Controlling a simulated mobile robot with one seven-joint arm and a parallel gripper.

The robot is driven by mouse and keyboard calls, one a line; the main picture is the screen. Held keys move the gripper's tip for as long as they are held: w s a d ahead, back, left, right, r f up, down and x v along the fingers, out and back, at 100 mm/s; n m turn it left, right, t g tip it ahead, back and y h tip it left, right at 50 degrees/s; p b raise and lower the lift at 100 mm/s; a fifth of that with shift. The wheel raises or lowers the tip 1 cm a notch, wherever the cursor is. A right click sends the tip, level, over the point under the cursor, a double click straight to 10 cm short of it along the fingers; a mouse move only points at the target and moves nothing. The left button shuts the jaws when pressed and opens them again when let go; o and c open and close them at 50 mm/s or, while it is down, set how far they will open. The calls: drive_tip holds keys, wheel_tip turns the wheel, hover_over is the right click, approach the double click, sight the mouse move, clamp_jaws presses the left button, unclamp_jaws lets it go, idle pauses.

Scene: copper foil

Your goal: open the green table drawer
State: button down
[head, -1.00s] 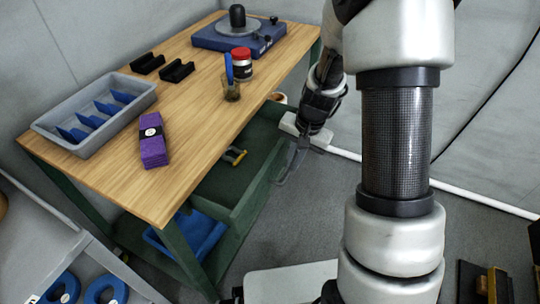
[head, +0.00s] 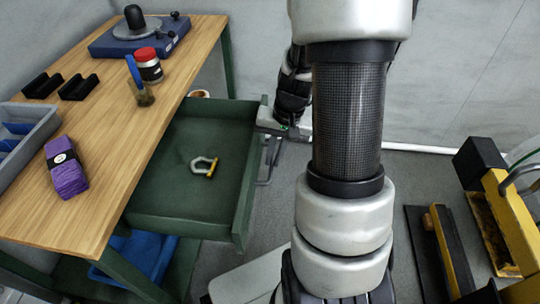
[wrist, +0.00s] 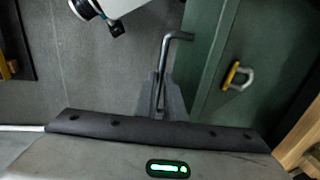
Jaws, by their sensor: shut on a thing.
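The green table drawer (head: 180,214) is pulled well out from under the wooden tabletop, its inside exposed. It also shows in the wrist view (wrist: 203,60), on the right. A grey metal bar handle (head: 263,172) is on its outer front; in the wrist view the handle (wrist: 176,36) runs down between my fingers. My gripper (head: 275,140) is at the drawer front, shut on the handle. In the wrist view my gripper's fingers (wrist: 162,92) close around the bar. My arm hides part of the head view. A grey and yellow clip (head: 204,167) lies inside the drawer.
The tabletop (head: 110,155) holds a purple bundle (head: 66,170), a grey tray (head: 36,135), a red-lidded jar (head: 148,64) and a blue device (head: 115,40). A blue bin (head: 140,255) sits below the drawer. Yellow and black equipment (head: 512,225) stands at the right.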

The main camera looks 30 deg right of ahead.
drive_tip(key=c, duration=1.8)
unclamp_jaws()
drive_tip(key=shift+c, duration=0.2)
wheel_tip(320, 180, up, 17)
drive_tip(key=s+d+p, duration=0.1)
drive_tip(key=d+p, duration=0.1)
drive_tip(key=p, duration=0.2)
drive_tip(key=shift+s+d+p, duration=0.35)
drive_tip(key=shift+p, duration=0.05)
